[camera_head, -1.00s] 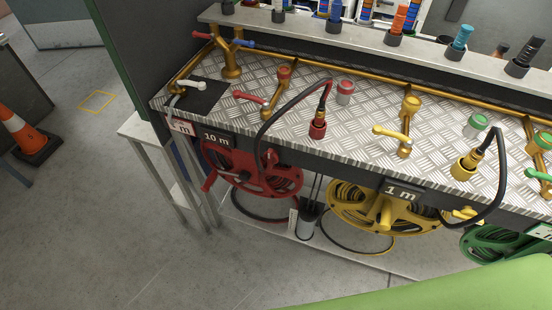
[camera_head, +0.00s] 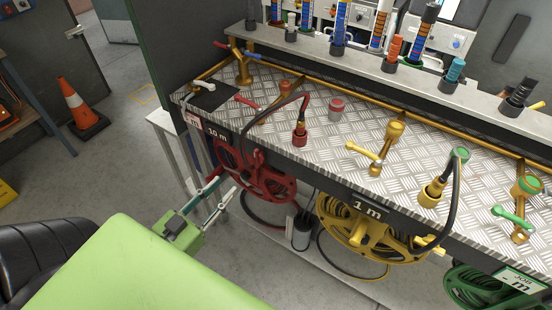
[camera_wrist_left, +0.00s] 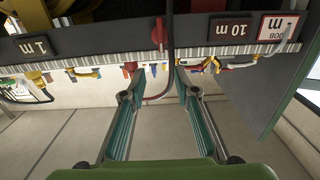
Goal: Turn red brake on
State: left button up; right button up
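The red hose reel (camera_head: 256,172) hangs under the front edge of the bench, below the "10 m" label. A small red knob or lever (camera_wrist_left: 158,32), likely the red brake, shows upright near the bench edge in the left wrist view; whether it is on or off I cannot tell. My left gripper (camera_head: 226,186) is in front of the reel, at its lower left, with its fingers apart and empty. In the left wrist view the open fingers (camera_wrist_left: 157,92) point toward the bench edge, short of the knob. My right gripper is not in view.
A metal bench (camera_head: 330,155) carries brass pipes, valves and hoses. A yellow reel (camera_head: 362,232) and a green reel (camera_head: 480,288) hang to the right. A black hose (camera_head: 270,115) loops over the bench edge near the red reel. A cone (camera_head: 82,108) stands far left.

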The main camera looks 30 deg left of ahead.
pick_arm(q)
send_near(255, 155)
jog(key=w, duration=0.3)
jog(key=w+p, duration=0.1)
jog(key=w, duration=0.3)
jog(key=shift+w+d+r+p, duration=0.15)
jog(key=shift+w+r+p, duration=0.05)
jog(key=shift+p, duration=0.1)
jog(key=shift+w, duration=0.8)
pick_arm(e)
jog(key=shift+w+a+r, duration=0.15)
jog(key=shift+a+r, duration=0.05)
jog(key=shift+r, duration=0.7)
pick_arm(q)
jog(key=shift+d+f, duration=0.1)
jog(key=shift+f, duration=0.05)
grip_shut()
